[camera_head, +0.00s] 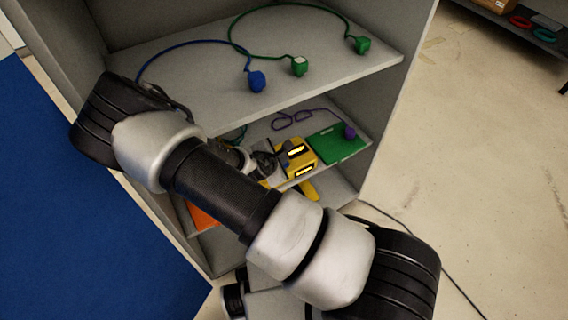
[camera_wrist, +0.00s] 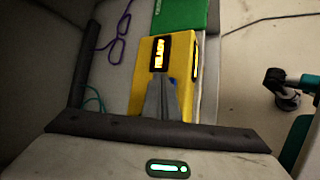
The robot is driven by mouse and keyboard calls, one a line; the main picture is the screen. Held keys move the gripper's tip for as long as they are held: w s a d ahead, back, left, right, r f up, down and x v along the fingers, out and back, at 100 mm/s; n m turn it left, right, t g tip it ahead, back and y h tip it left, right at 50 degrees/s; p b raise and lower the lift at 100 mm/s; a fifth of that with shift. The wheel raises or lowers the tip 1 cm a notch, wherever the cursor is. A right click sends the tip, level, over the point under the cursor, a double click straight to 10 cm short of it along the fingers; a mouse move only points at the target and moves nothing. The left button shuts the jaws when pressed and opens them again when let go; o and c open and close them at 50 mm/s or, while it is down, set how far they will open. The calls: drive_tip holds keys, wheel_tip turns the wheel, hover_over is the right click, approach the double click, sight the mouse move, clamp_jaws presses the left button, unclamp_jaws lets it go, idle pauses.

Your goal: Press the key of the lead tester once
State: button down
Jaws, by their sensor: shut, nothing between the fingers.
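The lead tester appears to be the yellow box with lit displays (camera_head: 300,151) on the middle shelf. It also shows in the wrist view (camera_wrist: 138,88), with one lit display on its top face and another on its right side. My gripper (camera_wrist: 161,78) is shut and empty, its fingertips over the yellow box just below the top display. I cannot tell whether the tips touch the box. A small blue spot (camera_wrist: 172,80), perhaps the key, shows beside the fingertips. The fingers hide part of the top face. In the head view my arm partly covers the gripper.
A green board (camera_head: 337,143) lies beside the tester, with a purple plug (camera_head: 350,132) and its cord near it. The upper shelf (camera_head: 330,74) holds a blue plug (camera_head: 257,81) and green plugs (camera_head: 300,66) on cords. An orange item (camera_head: 203,218) is at lower left. Open floor lies right.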

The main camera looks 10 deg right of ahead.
idle(0.4)
drive_tip(key=shift+f, duration=0.45)
drive_tip(key=shift+f+b, duration=0.45)
drive_tip(key=shift+b, duration=0.1)
idle(0.4)
drive_tip(key=shift+r, duration=0.1)
drive_tip(key=shift+r+p, duration=0.75)
drive_tip(key=shift+r, duration=0.05)
wheel_tip(320, 180, up, 5)
drive_tip(key=p, duration=0.4)
idle(1.0)
